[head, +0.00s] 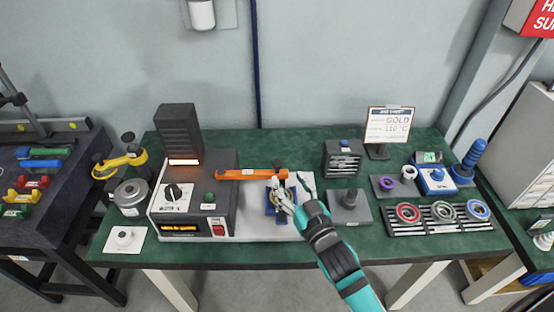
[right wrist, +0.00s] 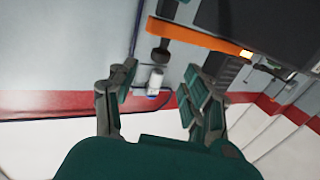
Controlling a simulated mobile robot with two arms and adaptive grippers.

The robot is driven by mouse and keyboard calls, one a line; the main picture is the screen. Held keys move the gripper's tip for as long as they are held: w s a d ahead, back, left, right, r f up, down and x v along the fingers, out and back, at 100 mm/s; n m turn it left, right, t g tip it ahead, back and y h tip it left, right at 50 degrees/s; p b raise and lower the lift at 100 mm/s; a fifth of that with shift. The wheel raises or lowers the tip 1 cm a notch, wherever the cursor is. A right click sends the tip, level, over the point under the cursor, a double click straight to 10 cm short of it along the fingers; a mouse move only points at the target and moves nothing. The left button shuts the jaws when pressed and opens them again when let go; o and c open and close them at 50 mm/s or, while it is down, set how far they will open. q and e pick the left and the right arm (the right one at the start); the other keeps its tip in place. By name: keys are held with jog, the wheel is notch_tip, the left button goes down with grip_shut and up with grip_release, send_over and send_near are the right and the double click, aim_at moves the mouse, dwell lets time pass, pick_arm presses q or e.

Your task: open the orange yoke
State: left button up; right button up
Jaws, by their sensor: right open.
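The orange yoke (head: 250,174) is a long bar lying level across the right side of the dark grey machine in the head view, with a dark knob near its right end. It also shows in the right wrist view (right wrist: 196,36), above and ahead of the fingers. My right gripper (head: 280,198) is just below the yoke's right end, over a blue fixture (head: 270,212). In the right wrist view its two fingers (right wrist: 160,100) are apart with nothing between them, and the yoke is beyond the fingertips. The left gripper is not in view.
The machine (head: 222,190) with dial and red switch stands left of my right gripper. A grey block with a post (head: 348,206) stands close on its right. A rack of rings (head: 425,222) is farther right. Bare green table (head: 290,256) lies in front.

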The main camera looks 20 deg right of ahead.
aim_at(279, 168)
jog(key=w, duration=0.5)
jog(key=w+a+p, duration=0.1)
jog(key=w, duration=0.2)
jog(key=shift+s, duration=0.1)
jog(key=shift+c, duration=0.3)
jog(key=c, duration=0.9)
grip_shut()
jog(key=shift+f, duration=0.2)
